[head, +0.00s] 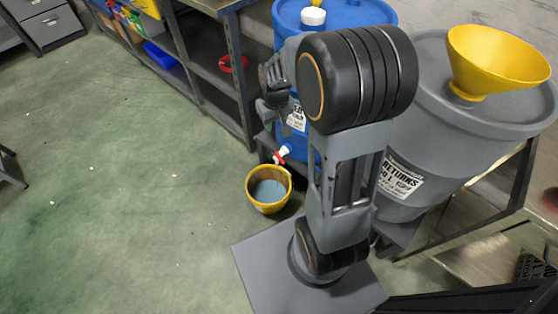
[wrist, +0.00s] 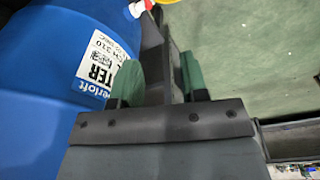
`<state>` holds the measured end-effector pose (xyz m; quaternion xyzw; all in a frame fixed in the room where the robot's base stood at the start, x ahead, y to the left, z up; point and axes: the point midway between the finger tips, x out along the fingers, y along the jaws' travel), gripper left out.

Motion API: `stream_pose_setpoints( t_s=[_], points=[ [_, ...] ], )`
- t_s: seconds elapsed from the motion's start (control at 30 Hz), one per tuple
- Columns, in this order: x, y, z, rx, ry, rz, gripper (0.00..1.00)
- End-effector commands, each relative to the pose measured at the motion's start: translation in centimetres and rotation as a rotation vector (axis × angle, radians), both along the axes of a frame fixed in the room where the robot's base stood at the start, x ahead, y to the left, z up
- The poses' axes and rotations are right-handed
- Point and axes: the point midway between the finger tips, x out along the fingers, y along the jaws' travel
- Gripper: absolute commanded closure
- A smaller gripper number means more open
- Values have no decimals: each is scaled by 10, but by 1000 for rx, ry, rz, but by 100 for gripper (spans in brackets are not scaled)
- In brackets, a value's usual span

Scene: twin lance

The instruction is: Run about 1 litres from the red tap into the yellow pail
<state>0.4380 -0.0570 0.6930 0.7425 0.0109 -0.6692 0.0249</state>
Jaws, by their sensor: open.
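The yellow pail (head: 256,200) stands upright on the green floor, below and slightly left of the tap. A grey-blue surface that looks like liquid shows inside it. The tap (head: 281,156), white with a red part, sticks out low from the blue drum (head: 312,150). It also shows at the top edge of the wrist view (wrist: 139,8), cut off. Whether it is running I cannot tell. My gripper (head: 268,92) is open and empty, in front of the drum and above the tap. In the wrist view its green-padded fingers (wrist: 161,78) stand apart.
A grey drum (head: 430,120) with a yellow funnel (head: 497,60) stands on a metal stand at the right. A metal shelf (head: 205,80) with a red ring-shaped item (head: 233,64) is behind left. The green floor (head: 120,190) at left is mostly clear.

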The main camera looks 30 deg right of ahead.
Motion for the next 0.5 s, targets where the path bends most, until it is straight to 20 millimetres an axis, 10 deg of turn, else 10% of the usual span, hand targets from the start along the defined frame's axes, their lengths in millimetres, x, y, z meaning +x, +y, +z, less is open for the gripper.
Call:
stream_pose_setpoints(
  t_s=[0.2,0.5],
  points=[
    [37,-30,-101,7,69,22,60],
    [51,-47,-165,14,104,42,60]
  ],
)
